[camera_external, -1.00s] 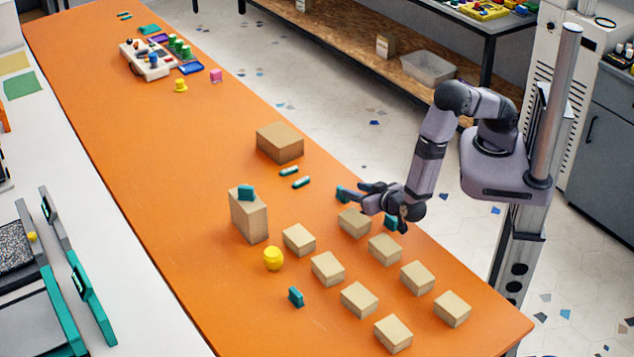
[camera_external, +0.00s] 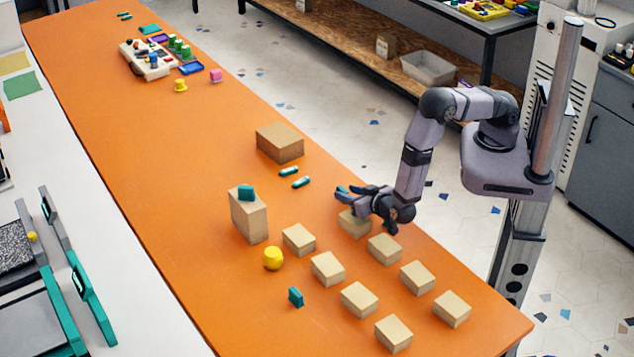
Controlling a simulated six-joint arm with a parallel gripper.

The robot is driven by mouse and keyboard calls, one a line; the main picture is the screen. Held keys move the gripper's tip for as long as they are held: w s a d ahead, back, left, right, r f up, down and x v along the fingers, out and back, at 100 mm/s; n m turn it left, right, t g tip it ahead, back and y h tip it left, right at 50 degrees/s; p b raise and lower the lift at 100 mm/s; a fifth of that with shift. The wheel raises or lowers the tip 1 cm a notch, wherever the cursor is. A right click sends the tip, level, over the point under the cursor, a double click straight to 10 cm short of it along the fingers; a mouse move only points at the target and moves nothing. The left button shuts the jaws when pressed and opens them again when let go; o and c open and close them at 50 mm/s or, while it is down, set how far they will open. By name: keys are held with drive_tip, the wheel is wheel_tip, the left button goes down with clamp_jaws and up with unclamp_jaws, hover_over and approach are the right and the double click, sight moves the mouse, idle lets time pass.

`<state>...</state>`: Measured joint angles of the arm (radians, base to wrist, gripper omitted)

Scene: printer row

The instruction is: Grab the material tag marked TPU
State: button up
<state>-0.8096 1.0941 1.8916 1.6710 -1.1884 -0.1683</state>
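Small teal tags show, but their markings are too small to read, so I cannot tell which says TPU. One teal tag (camera_external: 246,193) is on top of a tall cardboard box (camera_external: 250,220). Another teal tag (camera_external: 295,297) stands on the orange table, left of the small boxes. My gripper (camera_external: 349,190) is above the table at the back of the small boxes, pointing left. Its two finger ends look apart, with nothing visible between them. It hangs over a small box (camera_external: 354,225) and hides part of it.
Several small cardboard boxes, such as one box (camera_external: 327,268), stand in rows on the orange table (camera_external: 190,230). A yellow round object (camera_external: 273,259) is beside them. A larger box (camera_external: 280,143) and two teal-and-white cylinders (camera_external: 295,177) lie farther back. The table's middle is mostly clear.

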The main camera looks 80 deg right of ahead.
sight(345, 191)
drive_tip(key=shift+p+x, duration=0.45)
drive_tip(key=shift+x, duration=1.25)
drive_tip(key=shift+c, duration=0.6)
clamp_jaws()
drive_tip(key=shift+r, duration=0.1)
drive_tip(key=shift+d+r+b, duration=0.1)
drive_tip(key=shift+r+b, duration=0.8)
drive_tip(key=shift+r, duration=3.95)
